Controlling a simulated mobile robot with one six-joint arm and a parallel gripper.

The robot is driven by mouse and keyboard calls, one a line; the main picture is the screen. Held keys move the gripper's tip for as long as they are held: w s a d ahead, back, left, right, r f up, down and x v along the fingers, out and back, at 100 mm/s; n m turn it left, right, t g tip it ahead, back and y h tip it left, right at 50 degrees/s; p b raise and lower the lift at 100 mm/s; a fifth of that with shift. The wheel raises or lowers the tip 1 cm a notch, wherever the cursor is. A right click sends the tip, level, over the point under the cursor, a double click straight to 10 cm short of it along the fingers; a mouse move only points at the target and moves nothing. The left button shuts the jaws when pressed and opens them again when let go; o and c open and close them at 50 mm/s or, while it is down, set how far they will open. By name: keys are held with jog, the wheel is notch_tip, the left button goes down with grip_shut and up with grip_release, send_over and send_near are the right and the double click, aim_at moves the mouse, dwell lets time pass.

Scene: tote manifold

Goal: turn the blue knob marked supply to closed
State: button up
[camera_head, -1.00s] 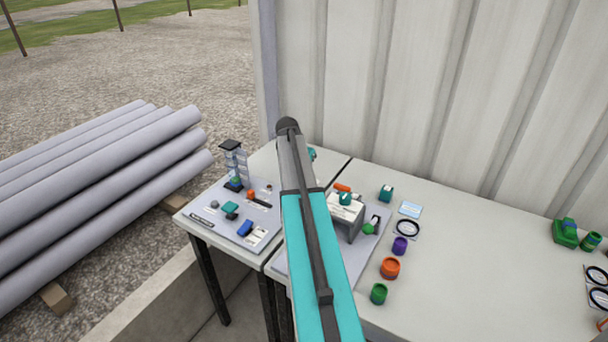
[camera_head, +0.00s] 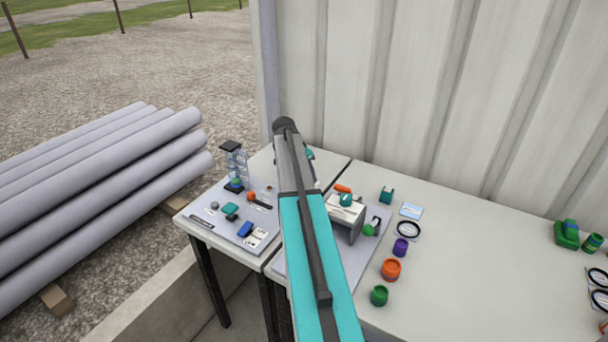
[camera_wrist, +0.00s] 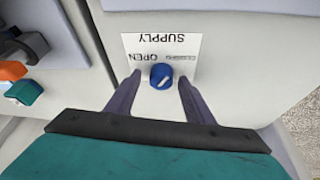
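The blue knob (camera_wrist: 161,75) sits on a pale panel in the wrist view, below a white label (camera_wrist: 160,47) that reads SUPPLY, OPEN and, in small blurred print, what looks like CLOSED. The label appears upside down, with OPEN at left. A pale mark crosses the knob's near side; I cannot tell which word it points to. My gripper (camera_wrist: 160,78) is open, with one dark finger on each side of the knob and a visible gap to each. In the head view my arm hides the knob and my gripper.
Left on the table is a grey board (camera_head: 206,225) with several small parts and a clear tower (camera_head: 234,160). Right of my arm stand a white box (camera_head: 345,208), an orange cup (camera_head: 391,269), a purple cup (camera_head: 400,247) and a green cup (camera_head: 379,295). A corrugated wall (camera_head: 430,90) rises behind.

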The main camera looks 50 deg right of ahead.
jog(key=shift+a, duration=0.1)
jog(key=b+v, duration=0.2)
jog(key=v, duration=1.1)
jog(key=shift+r, duration=0.35)
dwell(0.3)
jog(key=shift+w+a, duration=0.1)
